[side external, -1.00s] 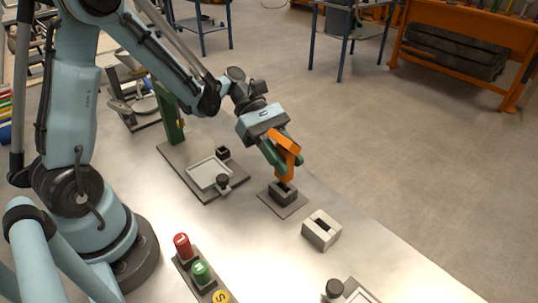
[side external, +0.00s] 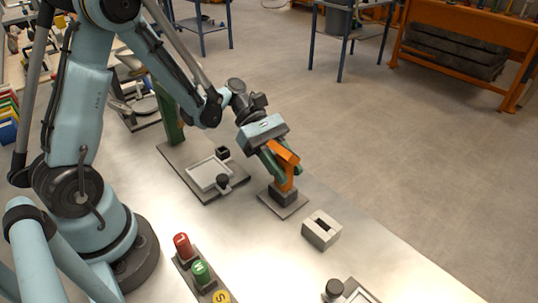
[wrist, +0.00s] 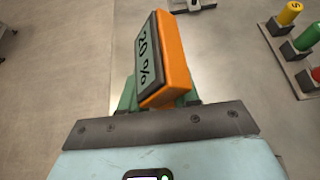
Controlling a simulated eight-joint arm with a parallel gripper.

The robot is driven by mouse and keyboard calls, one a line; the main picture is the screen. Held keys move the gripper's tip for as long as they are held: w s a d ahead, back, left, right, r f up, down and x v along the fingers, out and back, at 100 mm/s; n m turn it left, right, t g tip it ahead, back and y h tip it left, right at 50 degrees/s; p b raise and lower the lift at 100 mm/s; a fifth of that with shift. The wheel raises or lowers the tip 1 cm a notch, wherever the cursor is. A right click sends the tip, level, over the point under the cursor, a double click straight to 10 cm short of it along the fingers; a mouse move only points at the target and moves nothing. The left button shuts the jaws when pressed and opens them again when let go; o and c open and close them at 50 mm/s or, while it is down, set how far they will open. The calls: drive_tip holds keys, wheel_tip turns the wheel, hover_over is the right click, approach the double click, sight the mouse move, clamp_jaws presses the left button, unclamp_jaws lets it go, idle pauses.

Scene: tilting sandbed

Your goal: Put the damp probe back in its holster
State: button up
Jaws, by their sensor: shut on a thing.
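The damp probe (side external: 285,160) is orange, with a dark-framed display reading "20 %" that faces the wrist camera (wrist: 150,58). My gripper (side external: 276,162) has green fingers and is shut on the probe's upper part. The probe points down, and its lower end meets the top of the dark block-shaped holster (side external: 284,196), which stands on a grey square plate. The probe's tip is hidden, so how deep it sits inside cannot be told. In the wrist view the green fingers (wrist: 158,98) show partly, behind the probe.
A light grey slotted block (side external: 322,230) stands to the right of the holster. A plate with a shallow tray (side external: 208,174) and dark knobs lies to the left. Red and green cylinders (side external: 190,255) stand in front. The bench edge runs close behind the holster.

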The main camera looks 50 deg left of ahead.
drive_tip(key=o, duration=1)
drive_tip(key=v, duration=0.7)
drive_tip(key=shift+a+r, duration=0.1)
drive_tip(key=shift+a, duration=0.1)
